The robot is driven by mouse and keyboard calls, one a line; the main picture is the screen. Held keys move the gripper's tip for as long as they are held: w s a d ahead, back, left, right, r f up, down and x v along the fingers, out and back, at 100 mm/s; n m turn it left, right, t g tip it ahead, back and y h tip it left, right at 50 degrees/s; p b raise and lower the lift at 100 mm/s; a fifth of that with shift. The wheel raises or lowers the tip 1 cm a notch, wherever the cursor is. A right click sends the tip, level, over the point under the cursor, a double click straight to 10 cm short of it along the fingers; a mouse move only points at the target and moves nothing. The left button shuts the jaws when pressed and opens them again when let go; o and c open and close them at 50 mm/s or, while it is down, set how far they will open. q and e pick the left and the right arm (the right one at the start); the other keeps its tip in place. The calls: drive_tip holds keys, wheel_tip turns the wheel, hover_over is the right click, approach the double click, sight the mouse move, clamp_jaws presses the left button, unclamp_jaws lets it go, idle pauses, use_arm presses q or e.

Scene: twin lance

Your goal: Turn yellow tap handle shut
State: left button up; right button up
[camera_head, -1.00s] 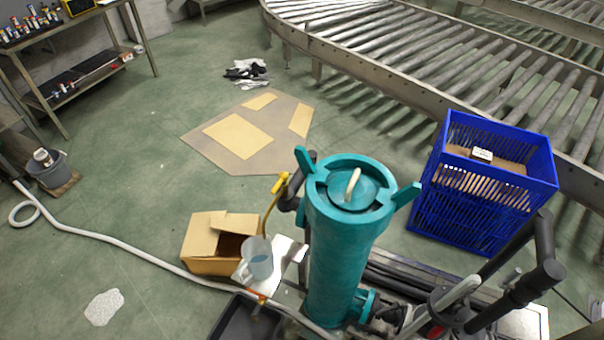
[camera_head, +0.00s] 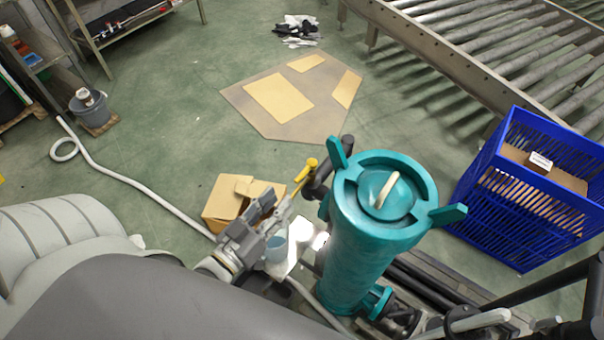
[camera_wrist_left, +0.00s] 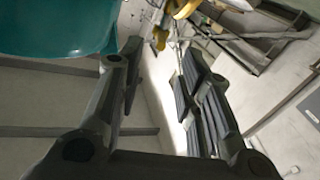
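The yellow tap handle (camera_head: 307,168) stands on its bent pipe just left of the teal cylinder (camera_head: 375,240). In the left wrist view a yellow part (camera_wrist_left: 182,8) shows at the top, beyond the fingertips. My left gripper (camera_head: 284,203) is below and left of the handle in the head view, apart from it. Its two fingers (camera_wrist_left: 165,75) stand apart in the wrist view with nothing gripped between them. My left arm hides much of the lower left. My right gripper is not in view.
A clear jug (camera_head: 275,250) stands close below my left gripper. An open cardboard box (camera_head: 222,200) lies behind it. A blue crate (camera_head: 490,210) stands at the right. A pale hose (camera_head: 150,200) crosses the floor, which is otherwise clear near a cardboard sheet (camera_head: 290,128).

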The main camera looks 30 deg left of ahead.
sight(299, 177)
use_arm(q)
drive_tip(key=w, duration=0.3)
drive_tip(key=w+p, duration=0.1)
drive_tip(key=w, duration=0.2)
drive_tip(key=w+d, duration=0.1)
drive_tip(key=w, duration=0.1)
drive_tip(key=shift+w+d+f+p, duration=0.1)
drive_tip(key=shift+w+p, duration=0.25)
drive_tip(key=shift+w, duration=0.05)
clamp_jaws()
